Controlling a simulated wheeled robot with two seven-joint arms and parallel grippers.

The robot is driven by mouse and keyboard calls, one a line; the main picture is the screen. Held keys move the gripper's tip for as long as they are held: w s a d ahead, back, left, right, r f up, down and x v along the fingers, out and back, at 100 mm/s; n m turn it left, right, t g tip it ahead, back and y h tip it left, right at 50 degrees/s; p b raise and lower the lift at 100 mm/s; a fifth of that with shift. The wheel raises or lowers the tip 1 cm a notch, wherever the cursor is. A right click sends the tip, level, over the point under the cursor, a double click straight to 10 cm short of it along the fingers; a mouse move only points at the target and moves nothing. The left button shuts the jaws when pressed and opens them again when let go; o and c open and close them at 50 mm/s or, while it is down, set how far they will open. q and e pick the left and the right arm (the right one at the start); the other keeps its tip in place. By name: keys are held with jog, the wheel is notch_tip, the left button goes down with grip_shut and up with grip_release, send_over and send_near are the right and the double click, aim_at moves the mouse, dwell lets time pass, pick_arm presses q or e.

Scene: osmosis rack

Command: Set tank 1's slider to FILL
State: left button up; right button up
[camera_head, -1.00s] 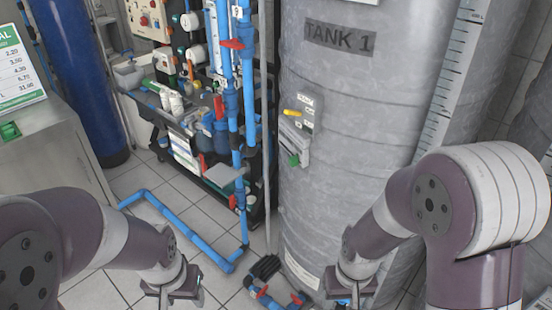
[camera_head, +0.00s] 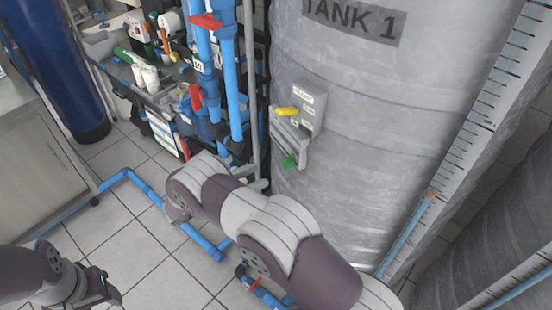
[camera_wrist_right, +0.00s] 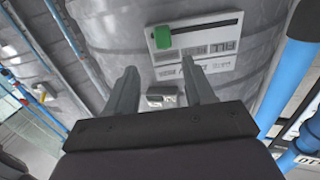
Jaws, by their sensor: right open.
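Tank 1 (camera_head: 365,100) is a large grey cylinder. On its left side is a grey panel (camera_head: 309,104) with a yellow handle (camera_head: 287,111) and, below it, a green slider knob (camera_head: 288,161). In the right wrist view the green knob (camera_wrist_right: 177,38) sits at the left part of a dark slot on a white label plate (camera_wrist_right: 220,50); its lettering is upside down and hard to read. My right gripper (camera_head: 258,177) is open and empty, just left of the knob, apart from it. Its two fingers (camera_wrist_right: 162,80) point toward the plate. My left gripper (camera_head: 100,290) is low at the left.
Blue pipes with red valve handles (camera_head: 196,97) stand close left of the panel. A blue pipe (camera_head: 150,190) runs along the tiled floor. A ruler gauge (camera_head: 480,115) is on the tank's right. A dark blue column (camera_head: 60,65) stands far left.

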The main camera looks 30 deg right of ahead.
aim_at(283, 163)
jog(key=d, duration=0.2)
jog(key=d+p, duration=0.1)
jog(key=d, duration=0.2)
jog(key=d+p, duration=0.1)
jog(key=d, duration=0.2)
jog(key=shift+w+d, duration=0.2)
jog(key=shift+w, duration=0.15)
jog(key=shift+d, duration=0.35)
jog(key=shift+w+d+f, duration=0.2)
jog(key=shift+d, duration=0.05)
jog(key=c, duration=0.6)
jog(key=shift+r, duration=0.1)
grip_shut()
